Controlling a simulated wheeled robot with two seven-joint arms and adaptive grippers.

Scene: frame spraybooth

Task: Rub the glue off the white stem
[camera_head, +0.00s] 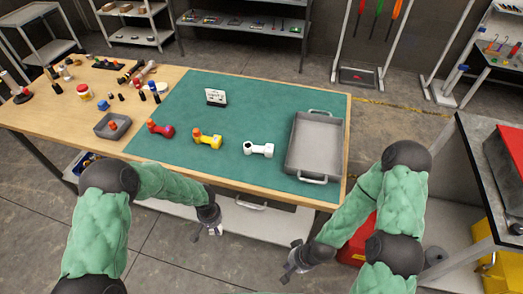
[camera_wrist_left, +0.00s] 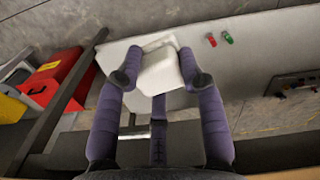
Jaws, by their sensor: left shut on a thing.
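The white stem (camera_head: 258,149) lies on the green mat, left of the grey tray; glue on it is too small to make out. My left gripper (camera_wrist_left: 160,72) is shut on a white, cloth-like pad (camera_wrist_left: 160,73), which sits between its purple fingers. In the head view my left gripper (camera_head: 212,229) hangs in front of the table's front edge, below and left of the white stem. My right gripper (camera_head: 287,262) is low in front of the table, apart from everything, its fingers seeming spread and empty.
A yellow stem (camera_head: 207,141) and a red stem (camera_head: 160,129) lie left of the white one. A grey tray (camera_head: 318,140) with handles fills the mat's right end. A small sign (camera_head: 215,97) stands behind. Small bottles and a grey bin (camera_head: 112,125) crowd the table's left.

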